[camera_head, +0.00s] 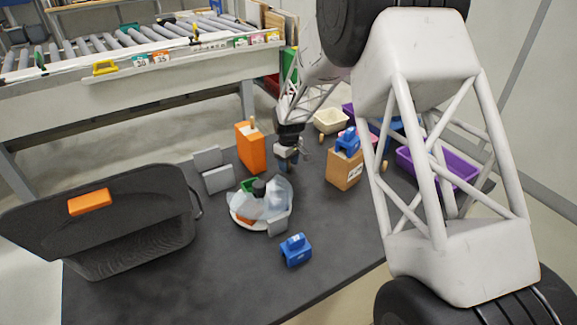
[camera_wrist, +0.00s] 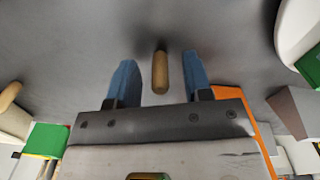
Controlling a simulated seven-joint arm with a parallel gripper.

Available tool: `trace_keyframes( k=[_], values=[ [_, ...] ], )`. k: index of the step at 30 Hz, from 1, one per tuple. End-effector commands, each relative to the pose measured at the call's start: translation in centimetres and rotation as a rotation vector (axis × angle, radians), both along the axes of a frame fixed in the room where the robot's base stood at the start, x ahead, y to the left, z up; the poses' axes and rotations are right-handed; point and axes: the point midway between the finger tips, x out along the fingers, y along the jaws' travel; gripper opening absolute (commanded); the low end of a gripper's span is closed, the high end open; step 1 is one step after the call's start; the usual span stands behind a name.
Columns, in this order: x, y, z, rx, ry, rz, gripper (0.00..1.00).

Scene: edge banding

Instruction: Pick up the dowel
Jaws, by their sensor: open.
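In the wrist view a short, light-brown wooden dowel (camera_wrist: 160,72) shows between my two blue fingertips. My gripper (camera_wrist: 161,78) is open, with a clear gap on each side of the dowel. I cannot tell how far the fingertips are above the table, or whether the dowel stands or lies. In the head view my gripper (camera_head: 287,158) points down over the dark table, right of the orange box (camera_head: 251,150). The dowel between the fingers cannot be made out there.
A cardboard box (camera_head: 345,170) with a blue item on it stands right of my gripper. A white bowl (camera_head: 238,219) with items is in front. A black bin (camera_head: 135,235) fills the left, and a purple tray (camera_head: 440,170) is at right. The front right tabletop is mostly clear.

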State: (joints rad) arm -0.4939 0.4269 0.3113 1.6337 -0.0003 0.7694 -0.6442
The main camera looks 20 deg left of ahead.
Motion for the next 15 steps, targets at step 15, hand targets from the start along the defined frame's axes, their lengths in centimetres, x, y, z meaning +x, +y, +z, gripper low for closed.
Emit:
trace_keyframes(
  k=[15],
  values=[
    [0.0, 0.0, 0.0, 0.0, 0.0, 0.0, 0.15]
  ],
)
